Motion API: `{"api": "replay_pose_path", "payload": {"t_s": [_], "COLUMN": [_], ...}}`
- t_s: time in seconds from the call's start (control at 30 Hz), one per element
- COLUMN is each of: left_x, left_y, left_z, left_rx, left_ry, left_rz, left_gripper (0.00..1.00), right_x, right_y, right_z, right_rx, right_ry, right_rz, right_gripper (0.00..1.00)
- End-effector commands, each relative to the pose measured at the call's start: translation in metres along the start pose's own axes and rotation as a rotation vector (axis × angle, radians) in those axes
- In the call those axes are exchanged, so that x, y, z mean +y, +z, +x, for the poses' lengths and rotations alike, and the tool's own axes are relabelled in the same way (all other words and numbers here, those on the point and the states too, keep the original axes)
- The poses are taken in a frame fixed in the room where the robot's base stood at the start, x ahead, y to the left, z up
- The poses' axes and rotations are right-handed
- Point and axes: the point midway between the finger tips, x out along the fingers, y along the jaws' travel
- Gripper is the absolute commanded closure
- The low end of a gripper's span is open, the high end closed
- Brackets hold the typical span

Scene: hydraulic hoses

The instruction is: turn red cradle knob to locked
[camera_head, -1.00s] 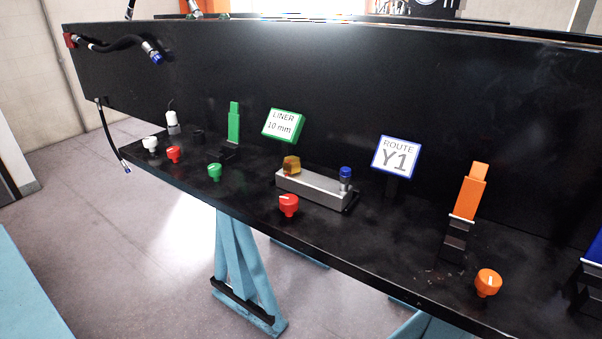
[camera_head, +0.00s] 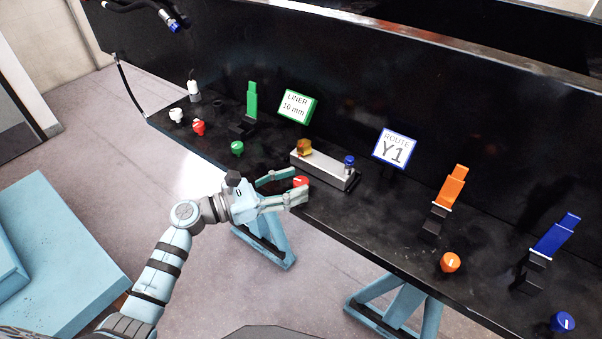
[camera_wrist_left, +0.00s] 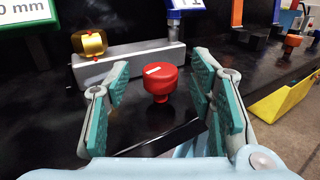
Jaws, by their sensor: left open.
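The red cradle knob (camera_head: 301,181) stands on the black bench in front of the grey cradle block (camera_head: 325,172). In the left wrist view the knob (camera_wrist_left: 159,86) is upright, with a short white mark on its top, lying nearly crosswise and slightly tilted. My left gripper (camera_head: 298,186) is open, with one finger on each side of the knob. In the wrist view gaps show between the knob and both fingers, so neither appears to touch it. The cradle (camera_wrist_left: 130,64) lies just beyond, with a brass fitting (camera_wrist_left: 90,43) on it. My right gripper is out of view.
A second red knob (camera_head: 198,127), a white knob (camera_head: 176,115) and a green knob (camera_head: 237,148) stand to the left. Orange (camera_head: 450,262) and blue (camera_head: 563,322) knobs stand to the right. Signs (camera_head: 395,149) and upright clamps stand behind. The bench around the knob is clear.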

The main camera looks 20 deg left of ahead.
Motion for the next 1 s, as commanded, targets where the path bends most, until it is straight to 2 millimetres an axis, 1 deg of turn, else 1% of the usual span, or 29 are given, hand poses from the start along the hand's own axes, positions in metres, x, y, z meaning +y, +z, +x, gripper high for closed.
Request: {"api": "replay_pose_path", "payload": {"t_s": [0.03,0.1,0.2,0.47,0.57,0.6,0.77,0.8,0.87,0.97,1.0], "left_x": [0.0,0.001,0.0,0.0,0.0,0.0,0.001,0.001,0.001,0.001,0.002], "left_y": [0.002,0.001,0.0,-0.001,-0.001,-0.001,-0.001,-0.001,-0.002,-0.006,-0.007], "left_z": [0.009,0.019,0.027,0.029,0.029,0.029,0.028,0.028,0.029,0.029,0.029], "left_rx": [-0.003,-0.002,0.0,0.001,0.001,0.001,0.001,0.001,0.0,-0.003,-0.004], "left_ry": [0.001,0.001,0.0,0.001,0.001,0.002,0.002,0.002,-0.002,-0.035,-0.059], "left_rz": [-0.002,-0.001,-0.002,-0.001,-0.001,-0.001,-0.001,-0.001,0.0,0.002,0.004], "left_gripper": [0.5,0.5,0.5,0.5,0.65,0.71,0.97,0.99,0.99,0.99,0.99], "right_x": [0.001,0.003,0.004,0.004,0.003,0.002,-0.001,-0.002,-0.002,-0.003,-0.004], "right_y": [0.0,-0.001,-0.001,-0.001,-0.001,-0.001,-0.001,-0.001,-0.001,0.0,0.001], "right_z": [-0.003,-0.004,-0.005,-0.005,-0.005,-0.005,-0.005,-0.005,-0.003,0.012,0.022], "right_rx": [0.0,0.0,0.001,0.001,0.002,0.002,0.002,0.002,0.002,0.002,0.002], "right_ry": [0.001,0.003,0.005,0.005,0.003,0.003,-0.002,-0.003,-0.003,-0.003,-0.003], "right_rz": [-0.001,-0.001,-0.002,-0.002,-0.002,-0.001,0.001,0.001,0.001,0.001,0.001], "right_gripper": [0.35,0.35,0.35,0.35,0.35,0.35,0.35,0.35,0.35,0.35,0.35]}}
